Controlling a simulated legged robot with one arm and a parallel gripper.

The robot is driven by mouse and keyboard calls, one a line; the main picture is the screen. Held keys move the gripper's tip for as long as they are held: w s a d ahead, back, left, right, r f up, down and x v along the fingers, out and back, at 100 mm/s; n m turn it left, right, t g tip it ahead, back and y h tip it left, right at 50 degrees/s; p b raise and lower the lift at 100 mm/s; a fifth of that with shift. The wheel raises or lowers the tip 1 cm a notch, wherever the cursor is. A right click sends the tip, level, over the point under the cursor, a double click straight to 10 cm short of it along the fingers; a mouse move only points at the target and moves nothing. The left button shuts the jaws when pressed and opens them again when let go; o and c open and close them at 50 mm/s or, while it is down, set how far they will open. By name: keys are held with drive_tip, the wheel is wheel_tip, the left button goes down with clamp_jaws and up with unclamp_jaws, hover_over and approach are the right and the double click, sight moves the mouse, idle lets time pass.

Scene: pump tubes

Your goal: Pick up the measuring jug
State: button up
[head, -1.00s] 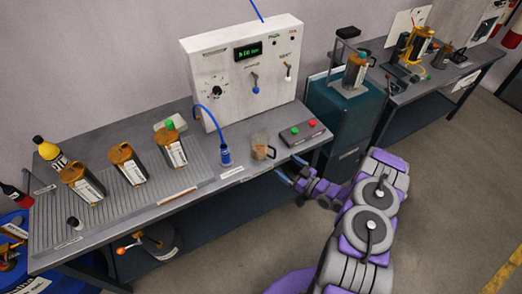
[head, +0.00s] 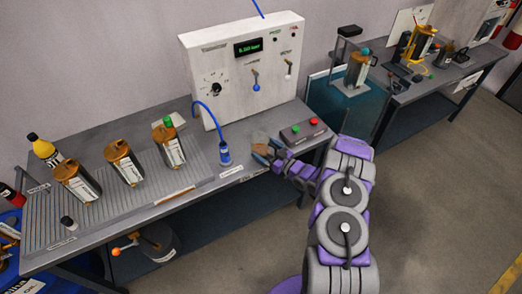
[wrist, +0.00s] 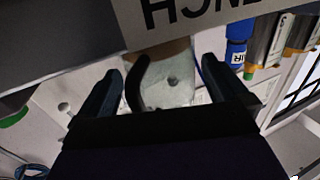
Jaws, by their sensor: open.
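The measuring jug (head: 259,138) stands near the front edge of the grey bench, left of the red and green button box. In the head view my gripper (head: 266,154) is in front of it and hides much of it. In the wrist view the clear jug (wrist: 175,75) shows between my two dark fingers, and its dark curved handle (wrist: 136,86) is inside the gap near the left finger. My gripper (wrist: 160,78) is open, with space between each finger and the jug's parts. Whether a finger touches the jug is hard to tell.
The button box (head: 304,131) is close on the right. A white control panel (head: 245,70) stands behind. Several brown canisters sit farther left.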

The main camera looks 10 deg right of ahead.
drive_tip(key=shift+w+a, duration=0.15)
drive_tip(key=shift+w, duration=0.05)
drive_tip(key=shift+c, duration=0.3)
drive_tip(key=c, duration=0.8)
drive_tip(key=shift+c, duration=0.2)
